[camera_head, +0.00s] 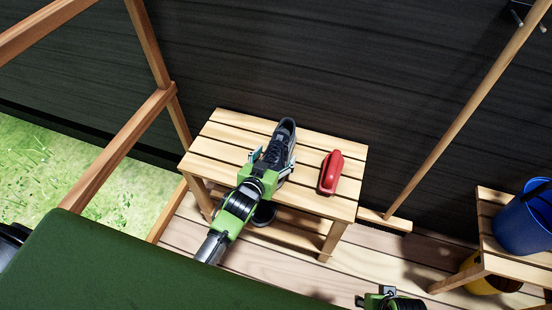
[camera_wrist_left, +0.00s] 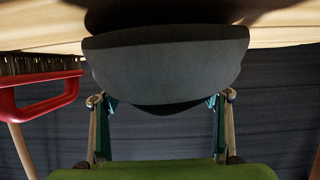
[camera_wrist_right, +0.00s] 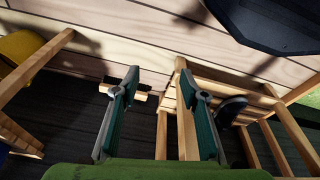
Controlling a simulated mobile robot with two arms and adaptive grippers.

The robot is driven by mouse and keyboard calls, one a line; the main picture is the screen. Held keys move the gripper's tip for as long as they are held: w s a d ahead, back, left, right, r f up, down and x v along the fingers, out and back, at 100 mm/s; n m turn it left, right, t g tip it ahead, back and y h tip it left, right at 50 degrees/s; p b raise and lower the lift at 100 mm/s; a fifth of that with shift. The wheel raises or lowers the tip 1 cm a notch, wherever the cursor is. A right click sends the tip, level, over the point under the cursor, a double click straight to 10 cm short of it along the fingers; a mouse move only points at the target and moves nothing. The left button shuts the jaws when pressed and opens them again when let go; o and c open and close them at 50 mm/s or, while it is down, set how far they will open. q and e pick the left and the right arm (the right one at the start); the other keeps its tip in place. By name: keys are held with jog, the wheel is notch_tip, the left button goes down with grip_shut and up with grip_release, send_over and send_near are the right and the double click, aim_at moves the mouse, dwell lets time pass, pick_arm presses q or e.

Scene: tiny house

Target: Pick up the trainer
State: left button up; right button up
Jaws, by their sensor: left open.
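A dark grey trainer (camera_head: 284,136) lies on the slatted wooden bench (camera_head: 215,147), its toe pointing to the wall. My left gripper (camera_head: 271,161) is open, with its fingers on either side of the trainer's near end. In the left wrist view, the trainer's grey end (camera_wrist_left: 165,60) shows between the open fingers (camera_wrist_left: 160,100), with a gap visible at each side low down. My right gripper (camera_head: 385,290) is at the bottom edge of the head view. Its fingers (camera_wrist_right: 165,85) are apart and empty in the right wrist view.
A red-handled brush (camera_head: 331,172) lies right of the trainer on the bench; it also shows in the left wrist view (camera_wrist_left: 40,95). A dark shoe-like thing (camera_head: 264,213) is low by the bench. A blue bucket (camera_head: 524,222) stands on a stool at right. Wooden posts frame the left.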

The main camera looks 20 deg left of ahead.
pick_arm(q)
jog(key=shift+x, duration=0.95)
jog(key=c, duration=1.5)
jog(key=shift+o, duration=0.2)
jog(key=shift+r, duration=0.1)
pick_arm(e)
jog(key=shift+w+r, duration=0.1)
jog(key=shift+r, duration=0.85)
pick_arm(q)
jog(key=shift+r, duration=0.1)
